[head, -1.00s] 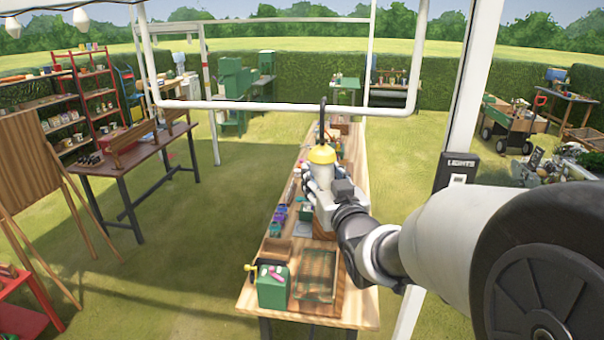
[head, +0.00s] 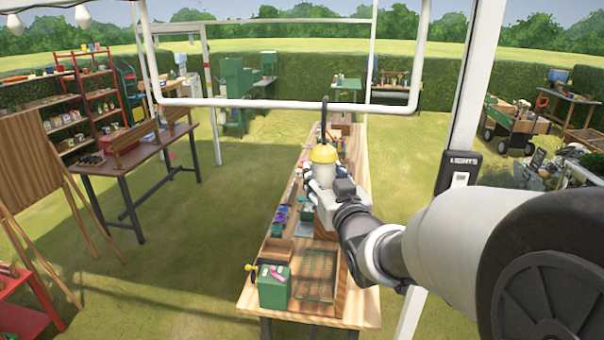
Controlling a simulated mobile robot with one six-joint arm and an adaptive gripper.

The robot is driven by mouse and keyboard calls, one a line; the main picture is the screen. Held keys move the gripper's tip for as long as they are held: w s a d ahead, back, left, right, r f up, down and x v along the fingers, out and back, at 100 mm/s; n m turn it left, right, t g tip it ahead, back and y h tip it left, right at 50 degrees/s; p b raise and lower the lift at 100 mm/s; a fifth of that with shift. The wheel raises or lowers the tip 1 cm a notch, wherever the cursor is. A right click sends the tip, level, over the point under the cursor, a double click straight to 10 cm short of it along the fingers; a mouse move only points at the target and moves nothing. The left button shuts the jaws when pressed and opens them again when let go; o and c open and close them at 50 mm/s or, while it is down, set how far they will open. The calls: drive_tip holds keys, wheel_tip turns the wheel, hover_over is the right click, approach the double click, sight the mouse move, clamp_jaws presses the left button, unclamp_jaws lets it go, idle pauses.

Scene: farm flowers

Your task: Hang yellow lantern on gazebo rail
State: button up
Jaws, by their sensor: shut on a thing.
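The yellow lantern (head: 324,154) has a yellow cap, a pale body and a tall dark hook on top. My gripper (head: 322,178) is shut on its body and holds it upright above the long wooden table. The white gazebo rail (head: 285,102) runs across the upper middle between two white uprights. The hook's tip shows at about the height of the rail in the picture, slightly right of its middle. I cannot tell from this view whether the hook touches the rail or how far apart they are in depth. The fingers are partly hidden behind the lantern and wrist.
The long wooden table (head: 250,296) holds a green box (head: 274,287), a wire-mesh tray (head: 316,274) and small items. A brown bench (head: 112,172) and a board (head: 27,160) stand left. Open grass lies between.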

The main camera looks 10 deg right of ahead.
drive_tip(key=shift+f+b, duration=0.15)
drive_tip(key=shift+b, duration=0.15)
idle(0.5)
drive_tip(key=o, duration=1.4)
drive_tip(key=shift+c, duration=0.2)
drive_tip(key=shift+o, duration=1.4)
drive_tip(key=s+d+f+b, duration=0.1)
drive_tip(key=s+b, duration=0.5)
drive_tip(key=s, duration=0.8)
drive_tip(key=shift+f, duration=0.25)
drive_tip(key=shift+d, duration=0.1)
